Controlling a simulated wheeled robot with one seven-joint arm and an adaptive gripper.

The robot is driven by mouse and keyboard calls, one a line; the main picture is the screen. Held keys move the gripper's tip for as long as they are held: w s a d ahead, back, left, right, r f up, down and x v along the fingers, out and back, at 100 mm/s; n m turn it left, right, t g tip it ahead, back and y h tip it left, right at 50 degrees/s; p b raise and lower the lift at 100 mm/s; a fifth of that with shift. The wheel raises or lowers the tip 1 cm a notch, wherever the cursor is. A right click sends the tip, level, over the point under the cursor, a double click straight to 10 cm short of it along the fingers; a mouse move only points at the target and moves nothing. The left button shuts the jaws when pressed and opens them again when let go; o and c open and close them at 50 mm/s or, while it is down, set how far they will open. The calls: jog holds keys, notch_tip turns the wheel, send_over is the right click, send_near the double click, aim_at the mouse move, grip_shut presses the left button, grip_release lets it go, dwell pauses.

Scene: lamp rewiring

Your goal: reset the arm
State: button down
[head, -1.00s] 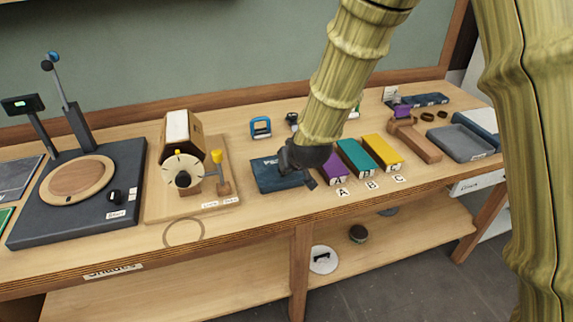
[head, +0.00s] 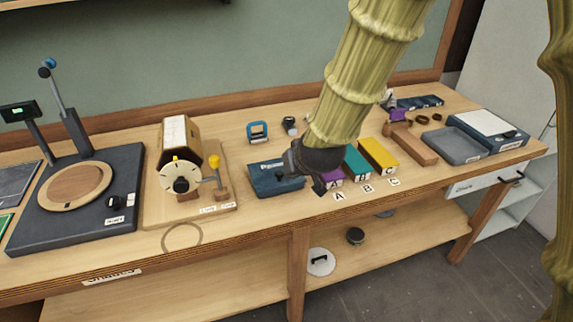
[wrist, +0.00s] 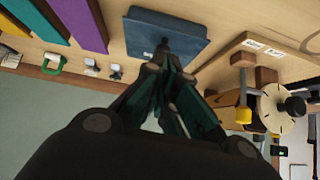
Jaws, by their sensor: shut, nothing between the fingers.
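My gripper (head: 318,184) is at the end of the bamboo-patterned arm, above the workbench (head: 240,228) near its front middle. It also shows in the wrist view (wrist: 166,88), where its fingers are shut with nothing between them. A dark blue box (head: 268,180) with a small dark knob lies just left of the gripper; it also shows beyond the fingers in the wrist view (wrist: 190,40). The purple block (head: 333,178) at label A is partly hidden by the gripper. The teal block (head: 357,163) and yellow block (head: 378,154) stand to its right.
A dial device (head: 181,172) with a yellow lever and a dark base with a round wooden plate (head: 75,187) stand left. A grey tray (head: 455,146) and wooden block (head: 415,150) are right. The bench's front strip is mostly clear. A lower shelf (head: 220,285) holds round items.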

jog(key=s+d+f+m+g, duration=0.1)
jog(key=s+d+f, duration=0.2)
jog(key=s+f, duration=0.35)
jog(key=s+d+f+g+h, duration=0.1)
jog(key=s+d+f+g, duration=0.2)
jog(key=f, duration=0.7)
jog(key=s+d+f+m, duration=0.1)
jog(key=s+d+f, duration=0.2)
jog(key=s+f, duration=0.45)
jog(key=s+d+f+g, duration=0.2)
jog(key=s+d+f, duration=0.1)
jog(key=s+f, duration=0.6)
jog(key=s+d+f+g+h, duration=0.1)
jog(key=s+d+f, duration=0.3)
jog(key=s+f, duration=0.5)
jog(key=s+g, duration=0.1)
jog(key=s, duration=0.1)
jog(key=shift+s+d+m+b, duration=0.3)
jog(key=shift+m, duration=0.1)
